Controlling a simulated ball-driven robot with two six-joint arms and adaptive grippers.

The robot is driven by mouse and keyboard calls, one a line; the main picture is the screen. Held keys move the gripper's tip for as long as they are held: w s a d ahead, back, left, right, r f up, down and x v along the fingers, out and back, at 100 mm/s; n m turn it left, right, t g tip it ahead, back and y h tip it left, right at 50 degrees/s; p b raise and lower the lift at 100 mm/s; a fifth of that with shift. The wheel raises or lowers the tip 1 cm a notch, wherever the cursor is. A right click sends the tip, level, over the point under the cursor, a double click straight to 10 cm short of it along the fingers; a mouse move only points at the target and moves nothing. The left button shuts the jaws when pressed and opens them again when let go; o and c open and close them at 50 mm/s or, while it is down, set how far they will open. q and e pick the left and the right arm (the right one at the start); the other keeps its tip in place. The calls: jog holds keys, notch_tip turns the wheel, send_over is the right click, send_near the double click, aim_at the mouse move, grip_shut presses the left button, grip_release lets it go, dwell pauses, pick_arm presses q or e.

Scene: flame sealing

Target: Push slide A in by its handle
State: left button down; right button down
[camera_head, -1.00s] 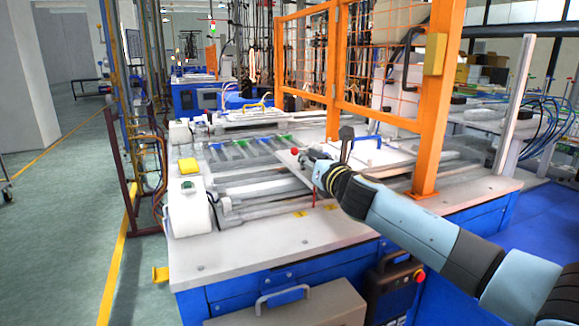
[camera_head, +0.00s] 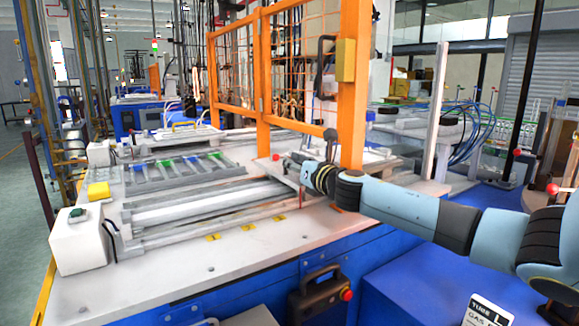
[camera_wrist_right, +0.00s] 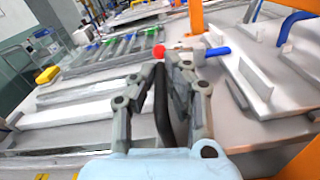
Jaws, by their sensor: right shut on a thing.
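My right gripper (camera_head: 285,160) reaches in from the right over the machine table, with its fingertips beside a red knob (camera_head: 276,157). The handle part between the tips is mostly hidden by the fingers. A light slide plate (camera_head: 262,166) lies under the knob and gripper, beside long grey rails (camera_head: 200,205). No letter A is readable. My left gripper is not in view.
An orange mesh guard frame (camera_head: 352,90) stands close behind my right gripper. A white box (camera_head: 77,240) and a yellow block (camera_head: 98,192) are at the table's left. A blue rod (camera_wrist_right: 218,51) lies right of the fingertips.

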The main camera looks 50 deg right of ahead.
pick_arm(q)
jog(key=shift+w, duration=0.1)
pick_arm(e)
jog(key=shift+f, duration=0.1)
jog(key=c, duration=1.4)
grip_release()
jog(key=shift+s+f, duration=0.15)
jog(key=shift+s+a+f, duration=0.25)
jog(key=shift+f, duration=0.15)
jog(key=v, duration=0.3)
jog(key=r+v, duration=0.1)
jog(key=v, duration=0.7)
jog(key=shift+s+d+r, duration=0.1)
jog(key=shift+d+r, duration=0.05)
